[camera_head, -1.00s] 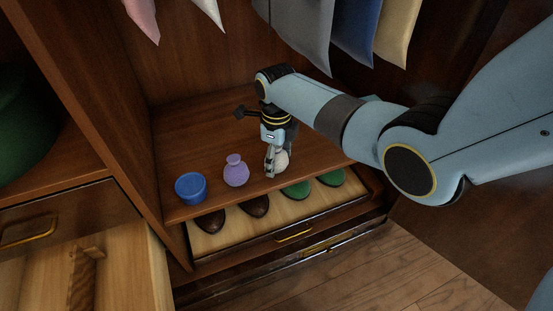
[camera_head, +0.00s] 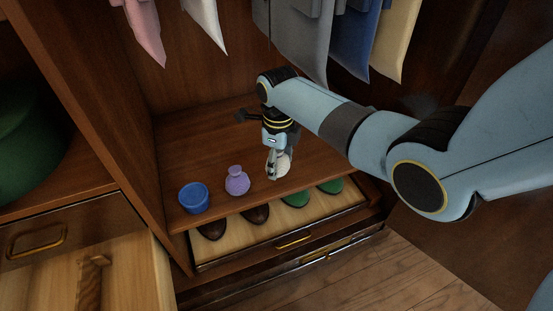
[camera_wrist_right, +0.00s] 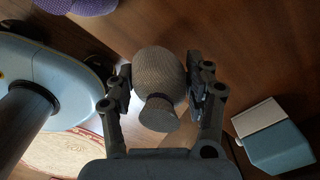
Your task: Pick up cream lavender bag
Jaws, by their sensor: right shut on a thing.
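The cream lavender bag (camera_head: 284,165) is a small round pouch near the front of the armoire's wooden shelf. My right gripper (camera_head: 277,163) points down on it, with its fingers on either side. In the right wrist view the bag (camera_wrist_right: 158,75) has a round body and a flared, tied neck, in shade, and sits between the two fingers of the gripper (camera_wrist_right: 160,85). The gripper is shut on it. The bag looks slightly raised, but I cannot see its underside clearly. My left gripper is not in view.
Below, an open drawer (camera_head: 235,244) holds brown shoes (camera_head: 212,228) and green shoes (camera_head: 296,197). Clothes (camera_head: 300,45) hang above.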

